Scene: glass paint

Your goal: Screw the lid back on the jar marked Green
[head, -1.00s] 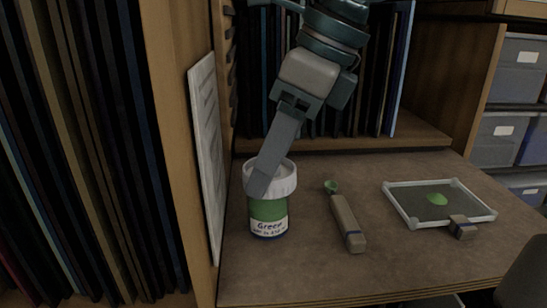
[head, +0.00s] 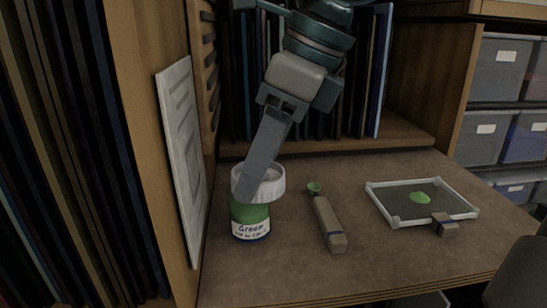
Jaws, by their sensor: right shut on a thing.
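The jar marked Green (head: 250,226) stands upright on the desk at centre left, with green paint and a white label. The white lid (head: 271,184) is at the jar's mouth, a little off to the right of the jar's middle. I cannot tell whether it rests on the rim or is just above it. My right gripper (head: 250,188) reaches down from above and is shut on the lid. Its fingers hide the lid's near left part. My left gripper is not in view.
A scoop with a green-tinged bowl and a thick handle (head: 329,224) lies right of the jar. A framed glass panel (head: 390,206) with a green blob lies further right, a small block (head: 444,225) at its front edge. A wooden side wall with a paper sheet (head: 182,150) stands close left of the jar.

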